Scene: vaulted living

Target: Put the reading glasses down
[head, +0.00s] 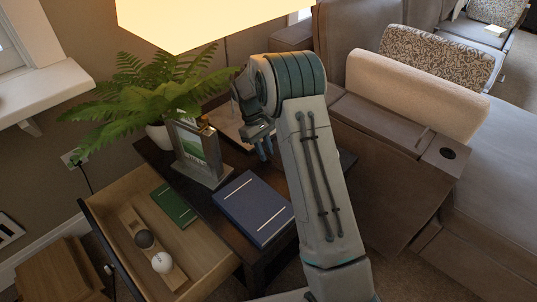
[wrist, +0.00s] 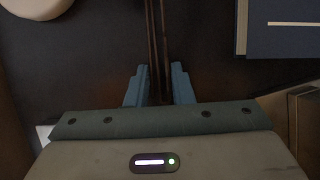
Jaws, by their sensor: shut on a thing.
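My gripper (head: 264,148) is over the dark side table (head: 232,178), between the picture frame and the sofa. In the wrist view its two blue fingers (wrist: 159,88) are closed on a thin dark brown thing, which appears to be the reading glasses (wrist: 158,40). It runs up the picture from between the fingertips as narrow parallel bars. The lenses cannot be made out. The glasses cannot be made out in the head view. The dark tabletop lies below the fingers; the height above it is hard to tell.
A dark blue book (head: 252,207) lies on the table's front part, also in the wrist view (wrist: 290,38). A picture frame (head: 197,152) and fern (head: 150,95) stand at left. An open drawer (head: 215,262) holds a green book (head: 174,205) and small round objects. A sofa (head: 375,165) stands right.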

